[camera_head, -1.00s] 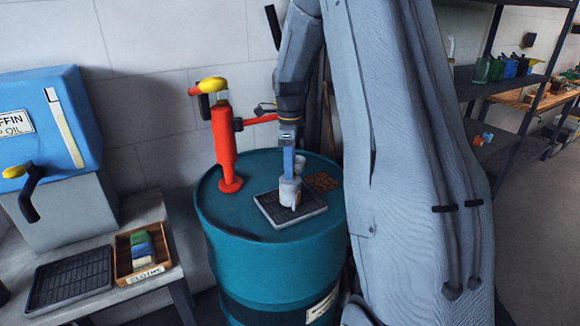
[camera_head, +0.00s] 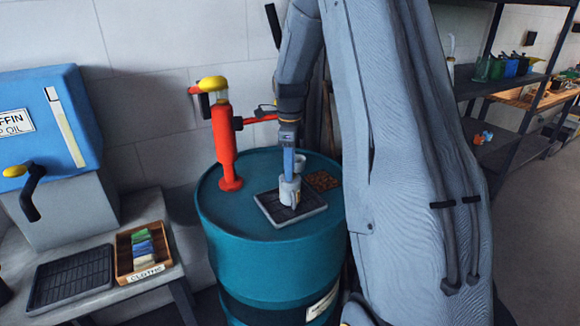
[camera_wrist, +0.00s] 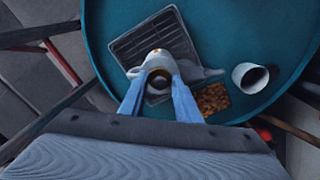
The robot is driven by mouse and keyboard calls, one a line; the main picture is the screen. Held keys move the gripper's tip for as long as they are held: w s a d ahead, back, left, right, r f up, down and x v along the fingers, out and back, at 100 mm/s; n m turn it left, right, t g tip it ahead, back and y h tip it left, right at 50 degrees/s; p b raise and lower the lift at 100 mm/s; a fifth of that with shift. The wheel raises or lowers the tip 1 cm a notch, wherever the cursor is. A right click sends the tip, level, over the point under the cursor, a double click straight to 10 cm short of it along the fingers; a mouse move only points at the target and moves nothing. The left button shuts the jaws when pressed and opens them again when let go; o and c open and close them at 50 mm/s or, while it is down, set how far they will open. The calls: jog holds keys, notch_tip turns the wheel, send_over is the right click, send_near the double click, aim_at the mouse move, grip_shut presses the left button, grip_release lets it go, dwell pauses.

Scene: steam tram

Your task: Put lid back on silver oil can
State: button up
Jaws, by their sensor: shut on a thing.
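The silver oil can (camera_head: 290,192) stands on a black ribbed drip tray (camera_head: 305,209) on top of a teal drum. It also shows in the wrist view (camera_wrist: 155,57), partly covered by my fingers, with a grey part reaching out to the right. My gripper (camera_head: 288,172) points straight down at the top of the can. In the wrist view, my two blue fingers (camera_wrist: 157,85) close on a small dark round piece, which looks like the lid (camera_wrist: 158,82). I cannot tell whether the lid touches the can's opening.
A white cup (camera_wrist: 246,77) and a brown patch (camera_wrist: 212,100) are on the drum (camera_head: 270,255) beside the tray. A red hand pump (camera_head: 224,145) stands at the drum's left. A bench with a wooden box (camera_head: 123,262) is farther left.

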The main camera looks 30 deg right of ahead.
jog(key=o, duration=1.6)
jog(key=shift+c, duration=0.2)
jog(key=shift+r+p, duration=2)
jog(key=shift+r, duration=1)
grip_shut()
jog(key=shift+f, duration=0.4)
